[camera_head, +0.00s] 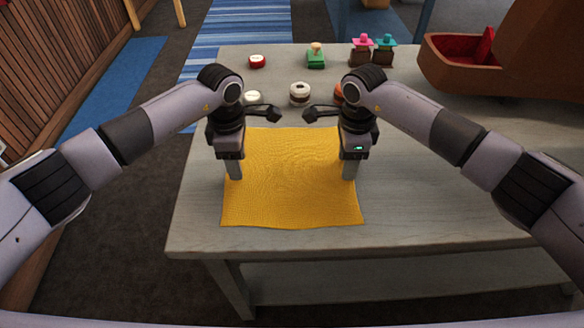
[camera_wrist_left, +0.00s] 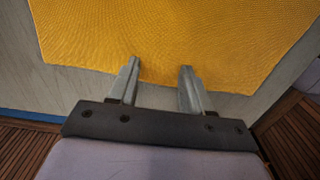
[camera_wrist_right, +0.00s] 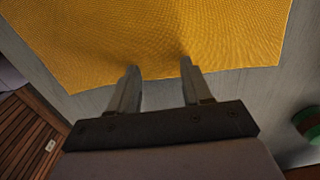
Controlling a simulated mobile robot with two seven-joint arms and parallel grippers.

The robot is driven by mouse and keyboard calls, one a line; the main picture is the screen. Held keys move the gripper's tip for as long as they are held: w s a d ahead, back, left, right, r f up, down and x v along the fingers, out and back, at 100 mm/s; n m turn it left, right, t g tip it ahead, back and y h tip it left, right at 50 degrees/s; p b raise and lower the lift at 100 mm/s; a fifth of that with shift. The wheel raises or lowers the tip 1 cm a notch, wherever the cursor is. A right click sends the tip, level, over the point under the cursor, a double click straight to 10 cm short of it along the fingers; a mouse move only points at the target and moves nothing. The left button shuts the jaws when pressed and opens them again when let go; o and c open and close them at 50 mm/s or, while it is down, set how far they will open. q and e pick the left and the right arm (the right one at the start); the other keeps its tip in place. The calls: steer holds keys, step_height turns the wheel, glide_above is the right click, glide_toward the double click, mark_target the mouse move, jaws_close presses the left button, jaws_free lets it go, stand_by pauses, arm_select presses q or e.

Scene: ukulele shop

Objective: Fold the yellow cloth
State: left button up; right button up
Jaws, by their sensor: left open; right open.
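The yellow cloth (camera_head: 290,195) lies spread flat on the grey table, its front edge near the table's front. My left gripper (camera_head: 235,178) points down over the cloth's left side. In the left wrist view its two fingers (camera_wrist_left: 160,68) are apart at the cloth's edge, with nothing held. My right gripper (camera_head: 348,178) points down at the cloth's right side. In the right wrist view its fingers (camera_wrist_right: 160,72) are apart at the cloth's edge, and the cloth (camera_wrist_right: 150,35) shows a slight crease near them. The cloth's far part is partly hidden by my grippers.
The grey table (camera_head: 430,215) has free room to the right of the cloth. Behind the cloth stand small round containers (camera_head: 300,93), a red-topped one (camera_head: 257,61), a green stamp-like item (camera_head: 316,57) and pink-topped (camera_head: 362,50) and teal-topped (camera_head: 384,50) items. A brown case (camera_head: 460,50) with red lining sits back right.

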arm_select(q)
steer(key=shift+f, duration=0.15)
arm_select(e)
steer(key=shift+f, duration=0.15)
arm_select(q)
jaws_close()
arm_select(e)
jaws_close()
